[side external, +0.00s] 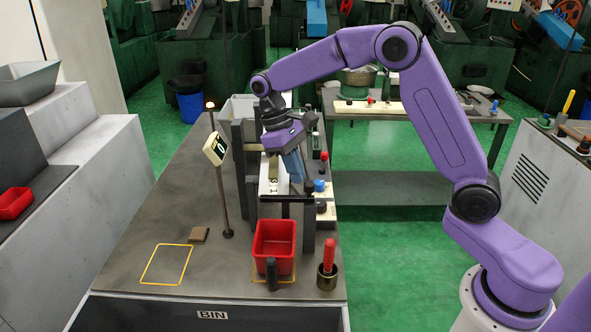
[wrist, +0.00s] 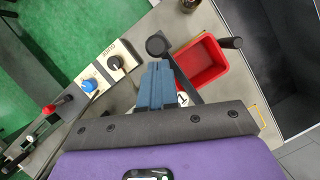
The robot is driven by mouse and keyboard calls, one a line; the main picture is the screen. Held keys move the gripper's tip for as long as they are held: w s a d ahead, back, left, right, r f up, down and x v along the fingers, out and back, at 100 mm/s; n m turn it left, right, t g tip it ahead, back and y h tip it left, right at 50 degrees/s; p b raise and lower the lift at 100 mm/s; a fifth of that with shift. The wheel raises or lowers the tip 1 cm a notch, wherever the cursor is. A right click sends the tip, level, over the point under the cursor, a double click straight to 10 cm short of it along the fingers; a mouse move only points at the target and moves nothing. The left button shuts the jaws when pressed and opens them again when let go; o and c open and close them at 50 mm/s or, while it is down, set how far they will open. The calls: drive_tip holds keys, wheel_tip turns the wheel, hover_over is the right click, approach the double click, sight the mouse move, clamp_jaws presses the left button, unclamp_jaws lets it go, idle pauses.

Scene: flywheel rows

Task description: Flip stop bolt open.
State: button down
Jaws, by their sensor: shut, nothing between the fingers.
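My gripper (side external: 293,166) points down over the bench fixture, its blue fingers shut and empty. In the wrist view the blue fingers (wrist: 155,85) sit together just below a round black knob (wrist: 157,46). This black knob (side external: 309,187) tops a dark post at the fixture's front right, close to my fingertips. A dark crossbar (side external: 284,198) runs left from near that post, and it also shows in the wrist view (wrist: 184,82). I cannot tell for sure which part is the stop bolt, or whether my fingers touch the knob or bar.
A red bin (side external: 274,240) stands in front of the fixture, with a black upright handle (side external: 271,274) before it. A red-handled tool (side external: 328,256) stands in a cup. Boxes with a blue knob (side external: 319,185) and a black knob (side external: 322,207) line the right. A display post (side external: 222,185) stands left.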

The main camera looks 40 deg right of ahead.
drive_tip(key=shift+s+d, duration=2)
drive_tip(key=shift+d, duration=0.05)
drive_tip(key=w+a+r, duration=0.2)
drive_tip(key=w+r, duration=0.5)
drive_tip(key=r, duration=0.2)
drive_tip(key=shift+w+a+r, duration=0.25)
drive_tip(key=shift+a+r, duration=0.05)
drive_tip(key=shift+r, duration=0.05)
